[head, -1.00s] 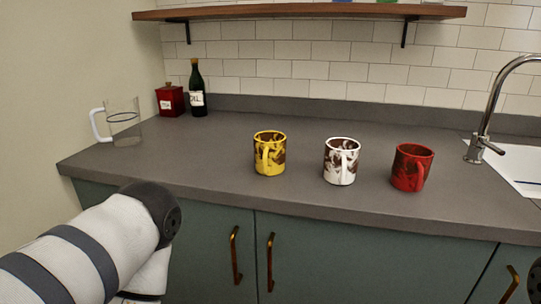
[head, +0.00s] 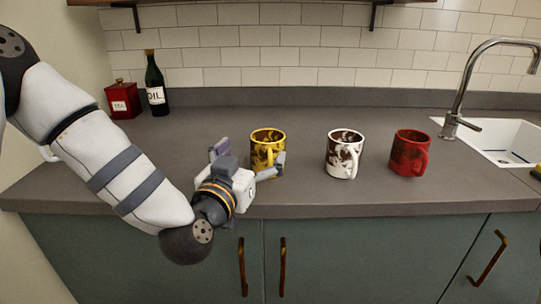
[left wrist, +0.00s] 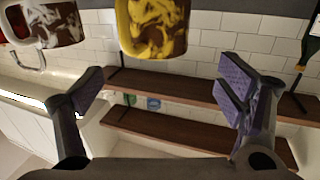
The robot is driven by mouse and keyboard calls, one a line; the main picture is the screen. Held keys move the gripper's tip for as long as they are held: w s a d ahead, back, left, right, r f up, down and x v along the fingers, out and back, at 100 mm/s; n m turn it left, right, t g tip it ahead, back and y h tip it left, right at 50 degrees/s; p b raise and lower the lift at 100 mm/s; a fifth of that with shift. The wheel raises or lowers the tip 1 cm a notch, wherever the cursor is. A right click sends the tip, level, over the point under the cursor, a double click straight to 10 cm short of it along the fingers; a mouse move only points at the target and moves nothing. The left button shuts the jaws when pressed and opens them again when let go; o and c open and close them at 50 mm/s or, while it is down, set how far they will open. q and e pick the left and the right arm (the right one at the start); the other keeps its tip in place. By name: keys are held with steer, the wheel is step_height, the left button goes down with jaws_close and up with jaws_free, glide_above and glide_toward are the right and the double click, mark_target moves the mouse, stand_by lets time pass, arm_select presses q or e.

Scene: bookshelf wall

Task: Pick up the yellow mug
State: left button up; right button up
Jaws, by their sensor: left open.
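The yellow mug (head: 262,141), with brown patterning, stands upright on the grey counter. My left gripper (head: 249,155) is open at the mug's near left side, one finger to its left and the other in front of its lower right. In the left wrist view, the yellow mug (left wrist: 152,28) is at the top, beyond and between the spread fingers of the gripper (left wrist: 160,82). Nothing is between the fingers there. I cannot tell if a finger touches the mug. My right gripper is not in view.
A white-and-brown mug (head: 341,155) and a red mug (head: 408,153) stand to the right. A sink (head: 505,140) with a tap (head: 458,100) is at far right. An oil bottle (head: 155,85) and red canister (head: 123,100) stand at back left. The counter (head: 310,195) has free room in front.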

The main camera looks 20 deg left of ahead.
mark_target(267, 135)
arm_select(q)
steer(key=w, duration=0.5)
steer(key=w+b, duration=0.1)
steer(key=w, duration=0.2)
steer(key=shift+w+d+f, duration=0.15)
steer(key=shift+w+d, duration=0.2)
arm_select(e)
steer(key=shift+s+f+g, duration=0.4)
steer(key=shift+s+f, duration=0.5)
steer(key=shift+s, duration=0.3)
